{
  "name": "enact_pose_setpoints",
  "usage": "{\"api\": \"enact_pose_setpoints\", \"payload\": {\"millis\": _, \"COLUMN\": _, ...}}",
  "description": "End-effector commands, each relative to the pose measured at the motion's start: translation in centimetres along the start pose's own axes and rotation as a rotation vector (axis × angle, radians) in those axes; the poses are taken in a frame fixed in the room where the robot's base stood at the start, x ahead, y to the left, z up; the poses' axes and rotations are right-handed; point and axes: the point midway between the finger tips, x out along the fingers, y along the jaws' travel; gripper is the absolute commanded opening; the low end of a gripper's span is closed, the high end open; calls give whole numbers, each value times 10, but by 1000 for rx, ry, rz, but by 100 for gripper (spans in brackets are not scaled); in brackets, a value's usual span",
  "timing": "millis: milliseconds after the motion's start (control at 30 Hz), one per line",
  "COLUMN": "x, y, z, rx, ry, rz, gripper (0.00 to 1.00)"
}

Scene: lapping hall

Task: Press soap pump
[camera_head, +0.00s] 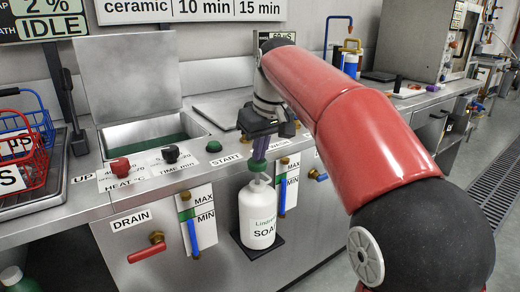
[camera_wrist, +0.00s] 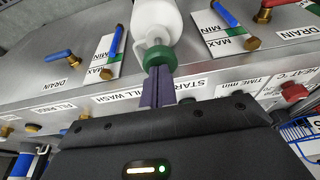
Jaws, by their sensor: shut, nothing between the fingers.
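The soap bottle (camera_head: 257,205) is white with a "SOAP" label and stands upright on a small dark ledge (camera_head: 262,248) at the bench front. Its green pump head (camera_head: 257,166) is on top. My gripper (camera_head: 260,152) is shut and empty, with its purple fingers pointing down directly over the pump head. In the wrist view, the fingertips (camera_wrist: 158,72) meet or nearly meet the green pump head (camera_wrist: 158,56); I cannot tell whether they touch. The white bottle shows beyond it in the wrist view (camera_wrist: 157,20).
A red heat knob (camera_head: 120,166), a black time knob (camera_head: 170,153) and a green start button (camera_head: 213,146) sit left of my gripper. Blue and red baskets (camera_head: 30,160) stand at far left.

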Motion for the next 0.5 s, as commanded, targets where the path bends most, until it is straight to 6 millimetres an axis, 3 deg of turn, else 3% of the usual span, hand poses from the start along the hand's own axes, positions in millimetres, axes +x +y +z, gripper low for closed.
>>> {"api": "enact_pose_setpoints", "payload": {"millis": 300, "x": 29, "y": 0, "z": 9, "rx": 1, "ry": -3, "rz": -1, "gripper": 0}}
{"api": "enact_pose_setpoints", "payload": {"millis": 500, "x": 29, "y": 0, "z": 9, "rx": 1, "ry": -6, "rz": -2, "gripper": 0}}
